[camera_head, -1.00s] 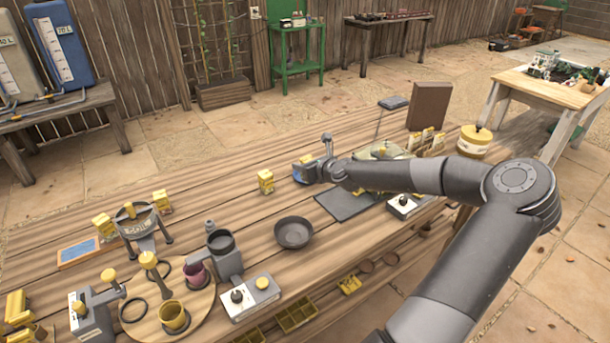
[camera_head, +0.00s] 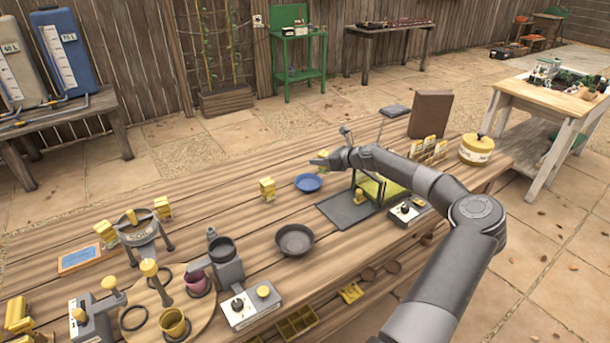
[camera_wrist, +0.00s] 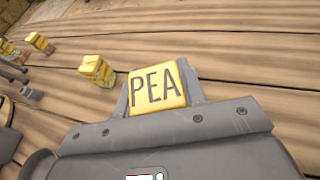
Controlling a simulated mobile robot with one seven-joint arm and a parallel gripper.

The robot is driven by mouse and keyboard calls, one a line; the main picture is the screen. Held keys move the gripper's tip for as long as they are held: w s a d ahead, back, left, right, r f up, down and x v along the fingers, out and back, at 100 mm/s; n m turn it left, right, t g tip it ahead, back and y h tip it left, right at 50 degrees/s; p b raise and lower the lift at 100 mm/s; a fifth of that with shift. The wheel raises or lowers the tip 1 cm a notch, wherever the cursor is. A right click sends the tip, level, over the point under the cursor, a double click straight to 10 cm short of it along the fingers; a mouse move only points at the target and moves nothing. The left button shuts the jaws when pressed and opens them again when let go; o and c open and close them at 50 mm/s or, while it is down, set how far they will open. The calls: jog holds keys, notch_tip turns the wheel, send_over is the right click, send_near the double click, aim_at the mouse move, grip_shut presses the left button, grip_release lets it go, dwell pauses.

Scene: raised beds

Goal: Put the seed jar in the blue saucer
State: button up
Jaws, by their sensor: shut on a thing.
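The blue saucer (camera_head: 308,183) lies on the bench in the head view, and it looks empty. My gripper (camera_head: 320,162) is just behind and above the saucer in that view, small and partly hidden by my arm. In the wrist view my gripper (camera_wrist: 160,92) is shut on a yellow seed jar marked PEA (camera_wrist: 158,88), held between its fingers. The saucer does not show in the wrist view. Another yellow seed container (camera_head: 267,188) stands on the bench left of the saucer, and a similar one (camera_wrist: 97,70) shows in the wrist view.
A dark round pan (camera_head: 294,240) stands in front of the saucer. A dark mat (camera_head: 338,210) with a yellow-green framed device (camera_head: 380,188) lies to the right. A brown upright board (camera_head: 430,115) and yellow packets stand further right. Bench planks behind the saucer are clear.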

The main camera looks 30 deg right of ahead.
jog(key=x, duration=0.5)
jog(key=a+f+x, duration=0.1)
jog(key=x, duration=0.1)
jog(key=shift+s+f, duration=0.15)
jog(key=shift+s, duration=0.1)
jog(key=shift+f, duration=1.95)
jog(key=shift+f, duration=0.1)
jog(key=o, duration=1)
jog(key=shift+o, duration=0.2)
